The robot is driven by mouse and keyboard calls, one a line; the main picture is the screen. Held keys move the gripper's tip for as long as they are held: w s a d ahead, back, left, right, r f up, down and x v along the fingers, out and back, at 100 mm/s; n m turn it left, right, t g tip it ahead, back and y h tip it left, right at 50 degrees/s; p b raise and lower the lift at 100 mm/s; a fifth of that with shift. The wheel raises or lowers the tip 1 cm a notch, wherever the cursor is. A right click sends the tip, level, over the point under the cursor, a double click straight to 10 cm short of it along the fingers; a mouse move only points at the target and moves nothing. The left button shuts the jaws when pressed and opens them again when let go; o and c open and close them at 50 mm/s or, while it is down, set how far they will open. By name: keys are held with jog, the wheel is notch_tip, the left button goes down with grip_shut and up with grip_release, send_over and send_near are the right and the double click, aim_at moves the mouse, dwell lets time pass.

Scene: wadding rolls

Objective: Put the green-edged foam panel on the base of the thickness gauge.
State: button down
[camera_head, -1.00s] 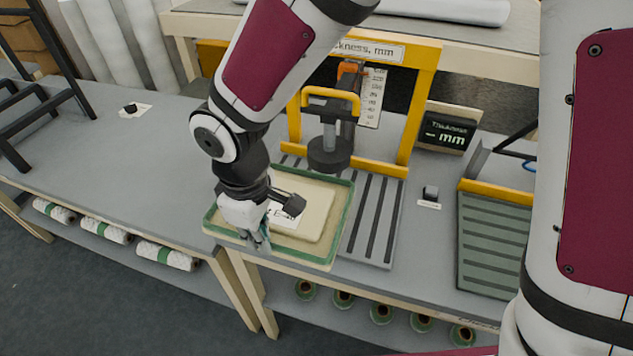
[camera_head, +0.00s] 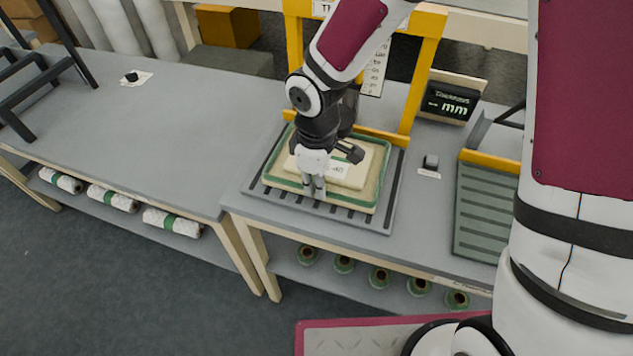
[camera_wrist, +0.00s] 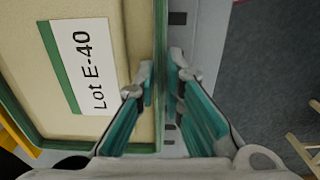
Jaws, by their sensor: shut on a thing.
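The green-edged foam panel (camera_head: 356,193) is cream with a green rim and a raised middle. It lies over the slotted grey base (camera_head: 384,218) of the yellow-framed thickness gauge (camera_head: 429,55). Slots show in front of the panel and at its sides; I cannot tell whether it rests fully flat. My gripper (camera_head: 314,190) is shut on the panel's near edge. In the wrist view the fingers (camera_wrist: 163,85) pinch the green rim, beside a white label (camera_wrist: 83,65) reading "Lot E-40". My arm hides the gauge's presser foot and part of the label.
A display reading "mm" (camera_head: 452,100) and a small black block (camera_head: 430,162) stand right of the gauge. A green slotted tray (camera_head: 487,215) is farther right. The left table top (camera_head: 170,130) is mostly clear. Rolls (camera_head: 170,222) lie on the shelf below.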

jog(key=c, duration=1.7)
grip_release()
jog(key=shift+f, duration=0.1)
notch_tip(320, 180, up, 12)
jog(key=p, duration=0.1)
jog(key=s+d+r+m+t+h, duration=0.1)
jog(key=s+d+r+m, duration=0.15)
jog(key=d+r, duration=0.25)
jog(key=s+d+r+m+t, duration=0.1)
jog(key=s+d+r+m, duration=0.1)
jog(key=d+r+m, duration=0.3)
jog(key=s+d+r+m+t, duration=0.1)
jog(key=s+d+r+m, duration=0.1)
jog(key=s+d+m, duration=0.1)
jog(key=s+d+r+m+t+y, duration=0.1)
jog(key=s+d+r+m, duration=0.2)
jog(key=s+d, duration=0.2)
jog(key=shift+s+d+r+t, duration=0.2)
jog(key=shift+s+t, duration=0.2)
jog(key=shift+s, duration=1.4)
jog(key=shift+m, duration=0.25)
